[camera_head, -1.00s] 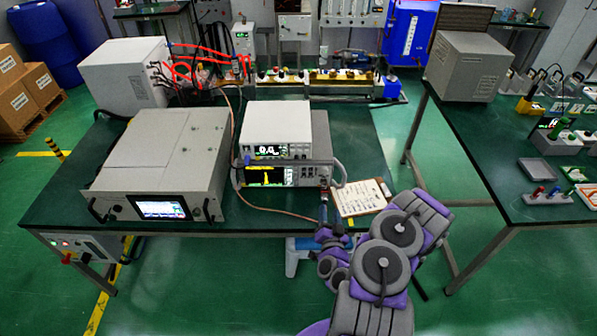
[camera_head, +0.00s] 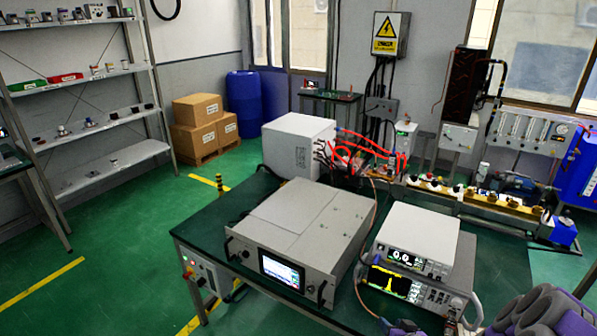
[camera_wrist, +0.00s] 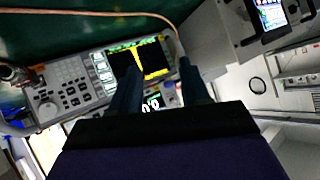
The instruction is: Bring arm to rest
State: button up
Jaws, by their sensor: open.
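My arm (camera_head: 545,315) shows as purple and grey links at the lower right corner of the head view, cut off by the frame edge. My gripper (camera_wrist: 160,88) shows in the wrist view with its two dark fingers spread apart and nothing between them. The fingers point toward the front panel of the spectrum analyzer (camera_wrist: 75,88), which has a yellow trace on its screen. I cannot tell the distance from the fingertips to the panel. In the head view, the analyzer (camera_head: 390,283) stands under a white meter (camera_head: 418,232) on the bench.
The dark green bench (camera_head: 215,222) carries a large grey generator (camera_head: 300,232) with a lit screen and a white box (camera_head: 298,146) with red hoses. Shelves (camera_head: 85,75) stand at the far left. Stacked cartons (camera_head: 203,122) and a blue barrel (camera_head: 244,103) stand behind.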

jog(key=s+a+r+g, duration=0.4)
jog(key=s+r, duration=0.4)
jog(key=s, duration=0.4)
jog(key=s+a+r+n+g+h, duration=0.1)
jog(key=s+a+r+g, duration=0.3)
jog(key=s+r, duration=0.5)
jog(key=s+a+r+g, duration=0.5)
jog(key=s+r, duration=0.3)
jog(key=s, duration=0.7)
jog(key=shift+a+r+n+h, duration=0.15)
jog(key=shift+r+n+h, duration=0.05)
jog(key=shift+n+h, duration=0.1)
jog(key=shift+w, duration=0.1)
